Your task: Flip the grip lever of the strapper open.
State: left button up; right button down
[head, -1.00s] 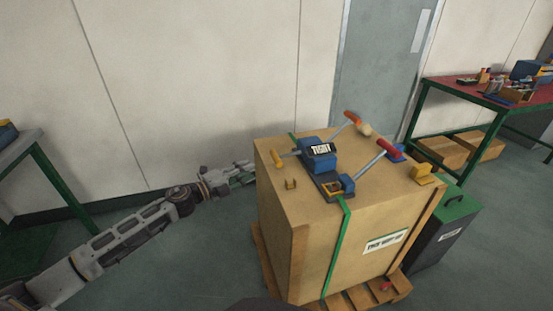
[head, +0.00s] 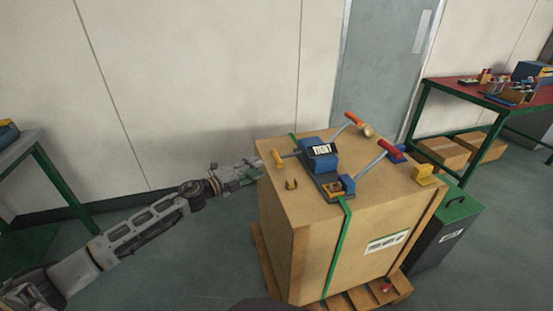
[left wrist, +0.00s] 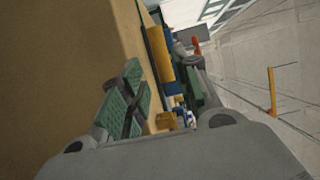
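The strapper (head: 322,162), a blue and dark tool with a "TIGHT" label, sits on top of a large cardboard box (head: 278,222) along a green strap. A short lever with a yellow grip (head: 278,159) sticks out at its left. Longer levers with an orange grip (head: 354,118) and a red grip (head: 390,149) point to the back and right. My left gripper (head: 258,166) is just left of the yellow grip, near the box's left edge. In the left wrist view the yellow grip (left wrist: 159,62) shows beyond and between the spread green finger pads; contact cannot be told. My right gripper is not in view.
A small yellow bracket (head: 291,184) and a yellow block (head: 423,175) are on the box top. The box stands on a wooden pallet (head: 345,299). A dark bin (head: 446,232) is at its right.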

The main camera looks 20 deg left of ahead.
aim_at(277, 158)
pick_arm(q)
jog(key=shift+x, duration=5.1)
jog(key=shift+d, duration=0.1)
jog(key=shift+c, duration=0.2)
grip_shut()
